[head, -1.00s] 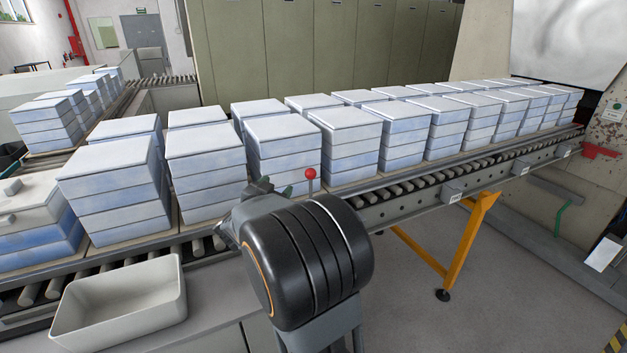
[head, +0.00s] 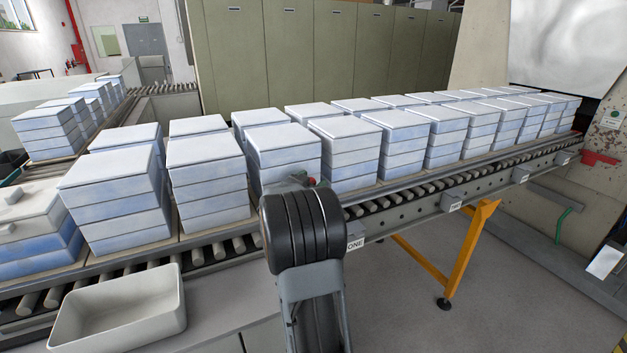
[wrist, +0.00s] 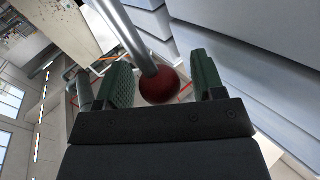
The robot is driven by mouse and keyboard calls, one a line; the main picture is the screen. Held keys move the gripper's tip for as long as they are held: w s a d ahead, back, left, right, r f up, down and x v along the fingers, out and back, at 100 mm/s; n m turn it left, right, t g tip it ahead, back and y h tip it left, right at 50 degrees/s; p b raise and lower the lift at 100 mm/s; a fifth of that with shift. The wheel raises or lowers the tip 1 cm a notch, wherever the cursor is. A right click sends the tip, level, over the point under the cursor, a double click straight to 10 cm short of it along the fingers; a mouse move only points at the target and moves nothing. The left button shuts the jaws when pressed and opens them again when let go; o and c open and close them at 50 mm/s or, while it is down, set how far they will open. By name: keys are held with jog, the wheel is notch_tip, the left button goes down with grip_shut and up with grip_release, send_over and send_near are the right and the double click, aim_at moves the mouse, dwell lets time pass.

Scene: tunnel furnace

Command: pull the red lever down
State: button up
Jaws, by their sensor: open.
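The red lever shows in the wrist view as a round red knob (wrist: 159,86) on a shiny metal rod. My gripper (wrist: 160,64) is open, with one green ridged finger on each side of the knob. I see a gap between the knob and the right finger; the left finger is close to it, and I cannot tell whether they touch. In the head view only a small bit of the red knob (head: 311,182) shows beyond my arm. The rest of the lever and most of my gripper are hidden there.
Stacks of pale blue-white blocks (head: 287,147) stand on the roller conveyor (head: 385,204), close behind the knob. An empty grey bin (head: 120,340) stands at the front left. A yellow support leg (head: 463,250) is at the right. Open floor lies front right.

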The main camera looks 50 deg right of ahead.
jog(key=shift+w+d, duration=0.1)
jog(key=shift+d, duration=0.45)
grip_shut()
dwell(0.4)
